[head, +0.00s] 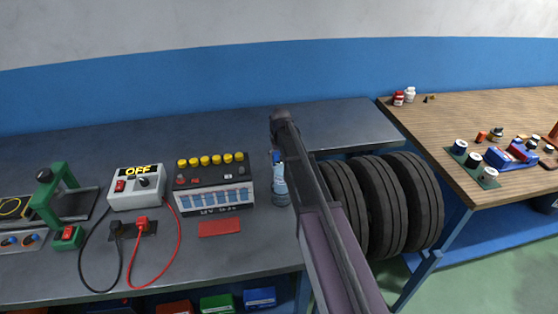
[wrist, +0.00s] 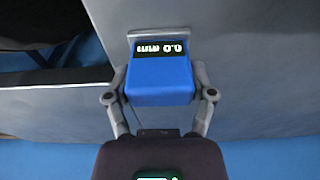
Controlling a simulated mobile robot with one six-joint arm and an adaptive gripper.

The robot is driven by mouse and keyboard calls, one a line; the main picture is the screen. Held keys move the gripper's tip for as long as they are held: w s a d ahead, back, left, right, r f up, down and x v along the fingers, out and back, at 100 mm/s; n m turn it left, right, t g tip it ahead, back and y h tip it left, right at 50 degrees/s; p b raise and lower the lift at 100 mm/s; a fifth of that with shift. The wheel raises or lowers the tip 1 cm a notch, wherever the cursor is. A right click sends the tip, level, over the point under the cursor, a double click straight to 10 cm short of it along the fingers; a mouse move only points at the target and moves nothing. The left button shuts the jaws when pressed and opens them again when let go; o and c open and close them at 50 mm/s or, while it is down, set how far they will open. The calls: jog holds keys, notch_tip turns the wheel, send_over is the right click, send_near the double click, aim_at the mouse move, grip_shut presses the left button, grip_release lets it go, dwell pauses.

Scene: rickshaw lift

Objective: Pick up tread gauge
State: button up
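The tread gauge (wrist: 160,82) is a blue box with a grey bar along its far edge and a lit display reading 0.0, upside down in the wrist view. My gripper (wrist: 159,82) has one finger against each side of the blue body, and it looks shut on the gauge. Whether the gauge still touches the grey bench top (wrist: 240,60) cannot be told. In the head view my arm crosses the bench, and neither the gauge nor my fingertips can be made out.
A battery (head: 215,184) with yellow caps, a red block (head: 221,228), a grey OFF box (head: 136,188) with cables and a light blue bottle (head: 279,185) are left of my arm. Tyres (head: 385,205) stand right of it, before a wooden-topped bench (head: 450,125).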

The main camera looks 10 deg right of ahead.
jog(key=shift+r, duration=0.15)
dwell(0.3)
notch_tip(320, 180, up, 10)
jog(key=p, duration=1)
jog(key=shift+f, duration=0.2)
jog(key=o, duration=0.4)
jog(key=shift+c, duration=1.4)
notch_tip(320, 180, up, 9)
jog(key=p, duration=0.9)
